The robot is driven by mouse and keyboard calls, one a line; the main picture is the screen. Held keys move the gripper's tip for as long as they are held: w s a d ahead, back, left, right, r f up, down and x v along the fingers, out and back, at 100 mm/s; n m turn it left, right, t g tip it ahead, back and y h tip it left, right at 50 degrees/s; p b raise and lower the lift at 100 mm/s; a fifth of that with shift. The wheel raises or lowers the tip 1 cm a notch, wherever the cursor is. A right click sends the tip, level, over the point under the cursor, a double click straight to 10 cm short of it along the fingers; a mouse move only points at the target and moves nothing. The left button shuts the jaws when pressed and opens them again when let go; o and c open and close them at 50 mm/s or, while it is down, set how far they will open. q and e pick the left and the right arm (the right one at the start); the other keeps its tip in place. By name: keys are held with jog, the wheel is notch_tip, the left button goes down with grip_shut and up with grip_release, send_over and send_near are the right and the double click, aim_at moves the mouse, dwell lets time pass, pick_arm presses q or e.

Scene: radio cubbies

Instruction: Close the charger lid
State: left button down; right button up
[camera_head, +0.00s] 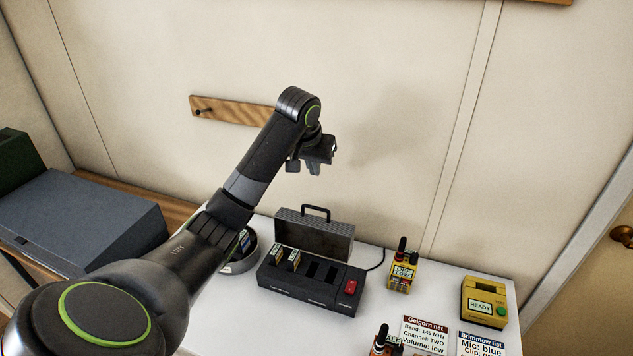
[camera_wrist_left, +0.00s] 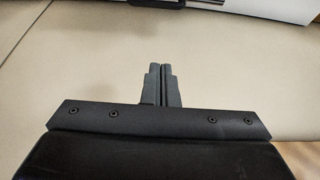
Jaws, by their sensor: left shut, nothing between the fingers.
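The black charger (camera_head: 312,292) sits on the white table, with a red switch (camera_head: 351,287) at its right end. Two batteries (camera_head: 287,258) stand in its left slots; the slots right of them look empty. The dark grey ribbed lid (camera_head: 314,238) with a black handle (camera_head: 316,210) stands upright at the charger's back, open. My left gripper (camera_head: 306,168) is above the lid handle, apart from it, near the wall. Its fingers are together and empty in the left wrist view (camera_wrist_left: 160,82). A dark edge, perhaps the handle, shows at the top there. My right gripper is not in view.
A yellow radio (camera_head: 403,273) stands right of the charger, and a yellow READY box (camera_head: 484,302) farther right. Printed cards (camera_head: 425,335) lie at the front. A wooden peg rail (camera_head: 232,110) is on the wall.

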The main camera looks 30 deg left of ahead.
pick_arm(q)
jog(key=f+p, duration=0.1)
jog(key=f, duration=0.2)
jog(key=f+p, duration=0.1)
jog(key=f, duration=0.1)
jog(key=f+p, duration=0.1)
jog(key=f, duration=0.2)
jog(key=shift+s+f, duration=0.3)
jog(key=shift+f, duration=0.05)
jog(key=shift+d+f, duration=0.1)
jog(key=shift+p, duration=0.35)
